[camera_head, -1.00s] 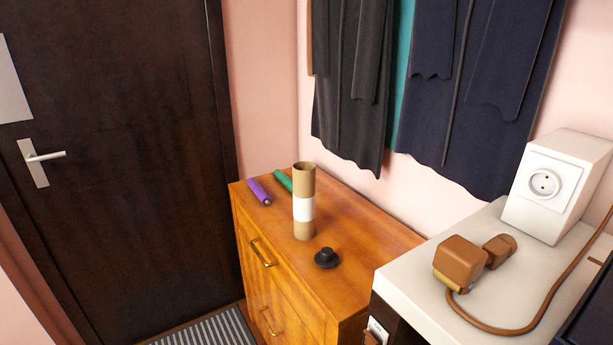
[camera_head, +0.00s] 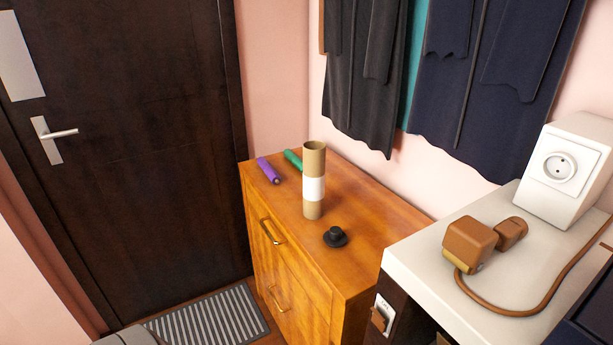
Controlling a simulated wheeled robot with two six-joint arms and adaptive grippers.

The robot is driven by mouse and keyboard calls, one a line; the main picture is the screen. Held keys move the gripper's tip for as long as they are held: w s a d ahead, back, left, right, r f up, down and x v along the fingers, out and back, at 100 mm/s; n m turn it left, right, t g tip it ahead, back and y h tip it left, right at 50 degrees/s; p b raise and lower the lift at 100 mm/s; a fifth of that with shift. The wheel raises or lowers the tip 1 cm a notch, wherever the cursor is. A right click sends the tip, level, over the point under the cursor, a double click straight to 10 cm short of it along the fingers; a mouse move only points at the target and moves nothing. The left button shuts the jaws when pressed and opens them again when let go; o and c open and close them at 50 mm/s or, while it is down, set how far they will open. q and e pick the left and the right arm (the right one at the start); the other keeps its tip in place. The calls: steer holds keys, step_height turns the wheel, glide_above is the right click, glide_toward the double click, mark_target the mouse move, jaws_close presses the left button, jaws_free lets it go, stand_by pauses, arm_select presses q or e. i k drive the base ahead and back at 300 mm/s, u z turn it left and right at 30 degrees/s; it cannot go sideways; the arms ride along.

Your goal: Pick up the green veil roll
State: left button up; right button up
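The green veil roll (camera_head: 292,159) lies at the back of the wooden dresser top (camera_head: 375,240). Its right end is partly hidden behind an upright cardboard tube (camera_head: 314,160) with a white band. A purple roll (camera_head: 268,171) lies just left of the green one, apart from it. Neither of my grippers shows in the head view.
A small black hat-shaped object (camera_head: 335,237) sits on the dresser in front of the tube. A white-topped unit (camera_head: 425,265) at right holds a brown plug with cable (camera_head: 470,245) and a white socket box (camera_head: 567,170). Dark gowns (camera_head: 485,85) hang above. A striped mat (camera_head: 215,320) lies by the door.

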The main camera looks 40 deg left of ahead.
mark_target(294, 160)
steer(key=k, duration=0.5)
steer(key=u, duration=2.3)
steer(key=i, duration=2.6)
steer(key=z, duration=1.05)
